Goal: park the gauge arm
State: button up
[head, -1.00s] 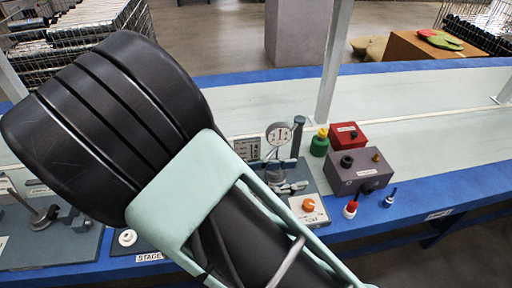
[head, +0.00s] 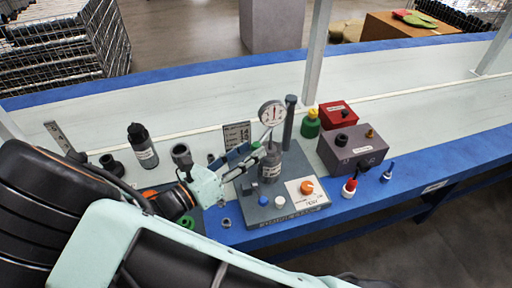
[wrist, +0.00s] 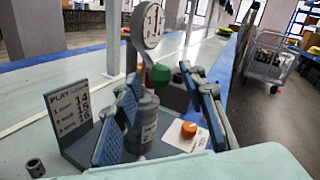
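The dial gauge (head: 272,113) has a white face and stands beside a dark upright post (head: 290,122) on a grey base plate (head: 262,213). It also shows in the wrist view (wrist: 147,24), above a grey labelled cylinder (wrist: 143,121). My gripper (head: 247,161) is open, with blue-padded fingers (wrist: 162,112) on either side of the cylinder in the wrist view. I cannot tell whether they touch it. The gauge arm's joint is not clear.
An orange knob (head: 307,187) sits on a white plate right of the cylinder. A "PLAY" sign (wrist: 73,113) stands left. A purple-grey box (head: 352,150), red box (head: 338,115) and green bottle (head: 310,124) stand right. A dark bottle (head: 142,147) stands left. The back of the bench is clear.

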aim_at(256, 147)
jog(key=shift+x, duration=1.5)
jog(key=shift+c, duration=0.2)
grip_shut()
